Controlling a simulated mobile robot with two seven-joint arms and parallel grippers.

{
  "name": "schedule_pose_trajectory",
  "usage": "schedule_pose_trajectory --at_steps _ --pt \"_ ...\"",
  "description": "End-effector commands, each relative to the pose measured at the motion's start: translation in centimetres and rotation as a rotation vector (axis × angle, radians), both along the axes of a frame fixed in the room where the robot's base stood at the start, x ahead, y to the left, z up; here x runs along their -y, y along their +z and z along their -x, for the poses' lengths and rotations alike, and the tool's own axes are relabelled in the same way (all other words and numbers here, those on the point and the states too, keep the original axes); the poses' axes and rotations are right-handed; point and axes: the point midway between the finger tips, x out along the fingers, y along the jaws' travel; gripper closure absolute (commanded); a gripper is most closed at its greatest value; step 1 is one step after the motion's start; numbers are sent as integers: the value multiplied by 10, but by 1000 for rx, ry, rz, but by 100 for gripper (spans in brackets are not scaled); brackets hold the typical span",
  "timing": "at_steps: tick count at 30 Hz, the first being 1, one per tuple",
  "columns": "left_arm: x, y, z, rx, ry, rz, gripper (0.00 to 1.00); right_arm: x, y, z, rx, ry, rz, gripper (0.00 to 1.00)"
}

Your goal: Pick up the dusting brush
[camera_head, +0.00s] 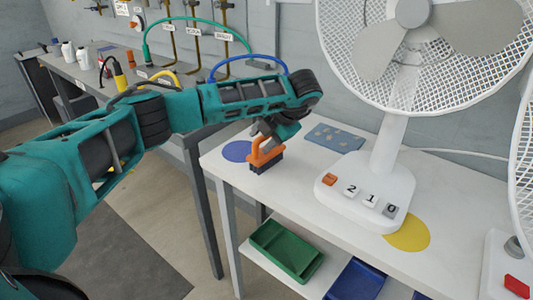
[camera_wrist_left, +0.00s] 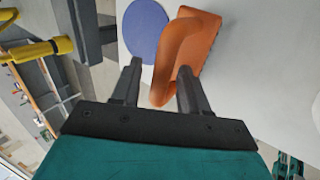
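The dusting brush has an orange loop handle and a dark blue bristle block (camera_head: 266,158). It stands bristles down near the left end of the white table, beside a blue disc (camera_head: 236,151). My left gripper (camera_head: 267,130) is over the brush, pointing down at its handle. In the left wrist view, the orange handle (camera_wrist_left: 176,52) lies between the two spread fingers (camera_wrist_left: 158,82). The right finger overlaps it in the picture, and there is a gap to the left finger.
A white fan (camera_head: 376,180) with numbered buttons stands right of the brush. A blue-grey dotted plate (camera_head: 335,137) lies behind, and a yellow disc (camera_head: 408,233) near the front. A green bin (camera_head: 286,250) and a blue bin (camera_head: 355,281) sit on the lower shelf.

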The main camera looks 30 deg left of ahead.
Motion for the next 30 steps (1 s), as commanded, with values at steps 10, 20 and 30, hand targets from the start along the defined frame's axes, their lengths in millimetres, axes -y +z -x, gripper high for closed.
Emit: schedule_pose_trajectory --at_steps 10,20,30 --pt "0 0 0 0 0 0 89 0 2 -3 6 0 0 25" --pt "0 1 0 0 0 0 100 0 2 -3 6 1 0 25" --pt "0 5 -1 1 0 0 100 0 2 -3 6 1 0 25"
